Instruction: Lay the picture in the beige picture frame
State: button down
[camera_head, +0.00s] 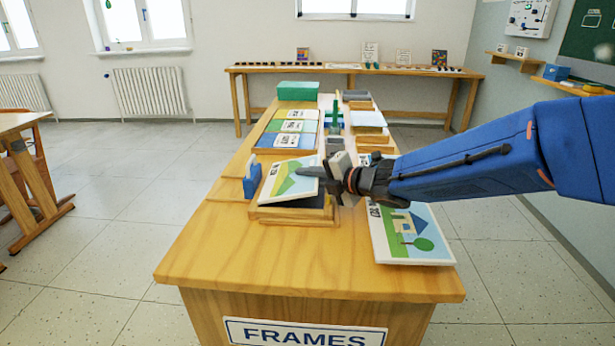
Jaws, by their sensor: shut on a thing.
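The picture (292,181), a light card with green hills and a yellow patch, is tilted above the beige picture frame (278,216). My gripper (322,180) reaches in from the right and is shut on the picture's right edge. The frame lies on the table, a light wooden rim with a dark inside. The picture hides the frame's far and left parts. I cannot tell whether the picture's lower edge touches the frame.
A second picture with a house and tree (412,236) lies at right, partly under my arm. A small blue holder (252,181) stands left of the frame. Behind are labelled coloured panels (287,141) and a green box (297,91). The table's front (300,265) is clear.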

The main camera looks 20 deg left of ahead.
jog(key=shift+f, duration=0.3)
jog(key=c, duration=1.7)
grip_release()
jog(key=shift+o, duration=0.2)
jog(key=shift+r, duration=0.1)
notch_tip(320, 180, up, 10)
